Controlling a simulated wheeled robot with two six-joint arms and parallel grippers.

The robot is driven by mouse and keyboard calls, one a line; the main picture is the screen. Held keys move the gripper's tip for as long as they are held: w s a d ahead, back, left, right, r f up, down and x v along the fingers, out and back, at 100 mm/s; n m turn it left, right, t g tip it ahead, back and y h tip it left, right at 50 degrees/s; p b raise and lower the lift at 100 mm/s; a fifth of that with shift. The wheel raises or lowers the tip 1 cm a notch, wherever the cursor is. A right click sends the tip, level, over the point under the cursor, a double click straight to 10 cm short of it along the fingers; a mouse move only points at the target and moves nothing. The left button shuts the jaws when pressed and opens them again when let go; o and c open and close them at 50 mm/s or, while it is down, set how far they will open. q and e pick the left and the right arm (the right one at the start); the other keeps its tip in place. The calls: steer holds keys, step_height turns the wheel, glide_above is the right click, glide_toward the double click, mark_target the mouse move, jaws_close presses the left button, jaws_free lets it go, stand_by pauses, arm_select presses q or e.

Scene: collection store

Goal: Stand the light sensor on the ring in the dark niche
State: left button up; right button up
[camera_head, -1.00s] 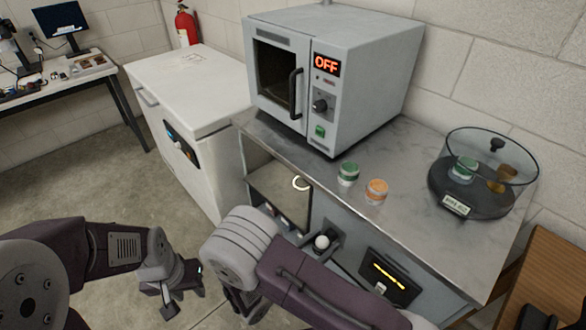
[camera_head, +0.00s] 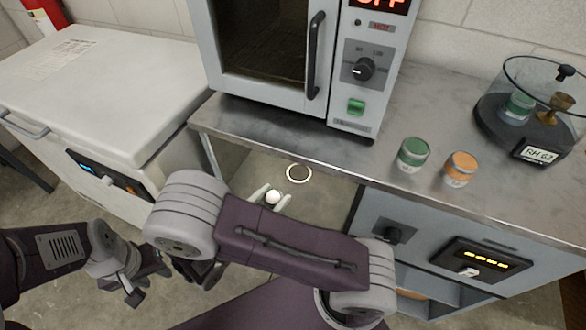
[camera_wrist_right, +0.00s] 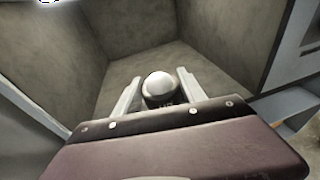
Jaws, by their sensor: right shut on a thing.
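The light sensor (camera_head: 272,197) is a small white dome; in the right wrist view (camera_wrist_right: 159,86) it shows a dark base. My right gripper (camera_head: 271,194) is shut on it, one pale finger on each side, and holds it upright at the niche opening. The pale ring (camera_head: 299,174) is in the niche (camera_head: 325,195) under the counter, just beyond and right of the sensor in the head view. The sensor appears apart from the ring. I cannot make out the ring in the right wrist view. My left gripper (camera_head: 146,284) is open and empty, low at the left.
The counter edge (camera_head: 300,163) overhangs the niche, with the oven (camera_head: 290,60) above. A green-lidded jar (camera_head: 413,154), an orange-lidded jar (camera_head: 459,169) and a glass-covered dish (camera_head: 530,110) stand on the counter. A white chest (camera_head: 100,90) stands at left.

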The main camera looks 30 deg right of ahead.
steer(key=b, duration=0.3)
glide_above(299, 173)
step_height(299, 173, down, 2)
steer(key=shift+f+b, duration=0.1)
steer(key=shift+b, duration=0.45)
steer(key=shift+a+f, duration=0.1)
steer(key=shift+f, duration=0.45)
step_height(299, 173, down, 4)
steer(key=shift+r+b, duration=0.15)
steer(key=shift+b, duration=1.05)
steer(key=shift+w+d+f+b, duration=0.15)
steer(key=shift+d+f+b, duration=0.05)
steer(key=shift+f+b, duration=0.1)
steer(key=shift+r, duration=0.2)
steer(key=shift+f, duration=0.6)
